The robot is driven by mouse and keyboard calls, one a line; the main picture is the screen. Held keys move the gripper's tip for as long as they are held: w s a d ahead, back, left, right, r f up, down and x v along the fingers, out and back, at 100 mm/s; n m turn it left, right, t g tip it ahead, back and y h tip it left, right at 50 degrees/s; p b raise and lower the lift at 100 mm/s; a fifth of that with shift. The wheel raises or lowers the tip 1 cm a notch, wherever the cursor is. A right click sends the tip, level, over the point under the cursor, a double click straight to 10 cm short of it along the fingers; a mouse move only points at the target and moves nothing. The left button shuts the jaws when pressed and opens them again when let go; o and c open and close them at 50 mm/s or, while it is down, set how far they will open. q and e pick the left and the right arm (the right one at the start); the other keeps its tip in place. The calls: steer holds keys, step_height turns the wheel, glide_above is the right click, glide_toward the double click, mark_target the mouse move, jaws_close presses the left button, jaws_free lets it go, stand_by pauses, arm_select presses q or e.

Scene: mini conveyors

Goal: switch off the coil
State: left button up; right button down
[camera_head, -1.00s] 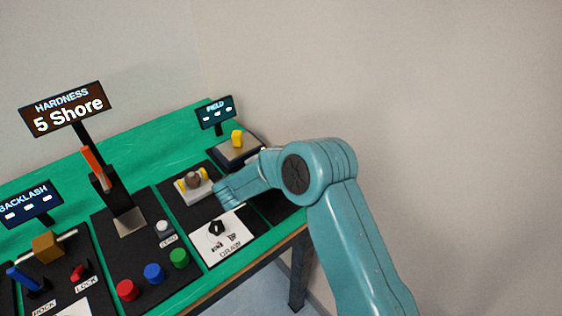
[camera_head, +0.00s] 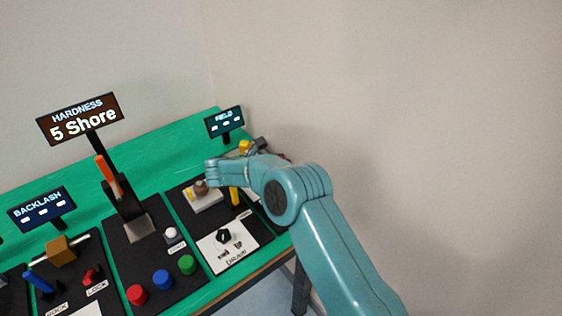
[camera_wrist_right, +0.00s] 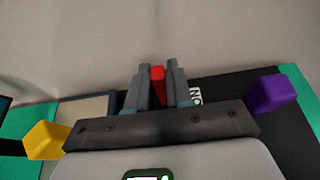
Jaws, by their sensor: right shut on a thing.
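A small red lever or knob (camera_wrist_right: 157,82) stands between the two grey fingers of my right gripper (camera_wrist_right: 159,90) in the right wrist view. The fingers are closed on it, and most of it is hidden. A white label with dark letters, partly covered, lies just right of the fingers. In the head view my teal right arm reaches over the far right panel by the FIELD display (camera_head: 225,122). The arm covers much of that panel, and the red piece does not show there. My left gripper is in neither view.
A yellow block (camera_wrist_right: 47,138) and a purple block (camera_wrist_right: 271,94) flank my gripper. The DRAW panel (camera_head: 231,246) with a black knob is in front of my arm. Left of it are red, blue and green buttons, the HARDNESS display (camera_head: 83,119) and the BACKLASH display (camera_head: 41,209).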

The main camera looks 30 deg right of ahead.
steer(key=shift+w, duration=0.1)
stand_by(0.3)
steer(key=c, duration=1.1)
jaws_free()
steer(key=shift+r, duration=0.1)
step_height(320, 180, up, 20)
steer(key=shift+f+p, duration=0.1)
steer(key=shift+p, duration=0.2)
